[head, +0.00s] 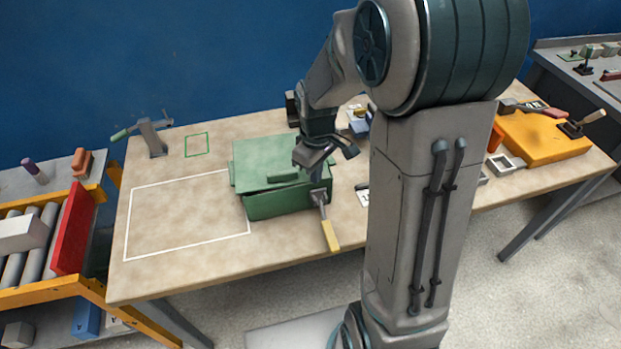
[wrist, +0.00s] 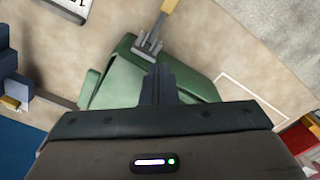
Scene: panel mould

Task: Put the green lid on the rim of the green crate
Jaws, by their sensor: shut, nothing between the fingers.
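The green crate (head: 280,208) stands on the workbench. The green lid (head: 262,155), with a bar handle on it, lies over the crate's top. A dark gap shows under its front left edge, so it looks slightly tilted or askew; I cannot tell whether it touches the rim all round. My gripper (head: 322,157) is above the lid's right side, shut and empty. In the wrist view my shut fingers (wrist: 157,76) are in front of green surfaces; whether they touch is unclear. A yellow-handled tool (head: 329,232) sits at the crate's front right corner.
A white outlined rectangle (head: 185,220) on the bench left of the crate is empty. A green-handled clamp (head: 150,138) stands at the back left. An orange case (head: 540,138) lies at the right. A roller rack (head: 45,235) stands left of the bench.

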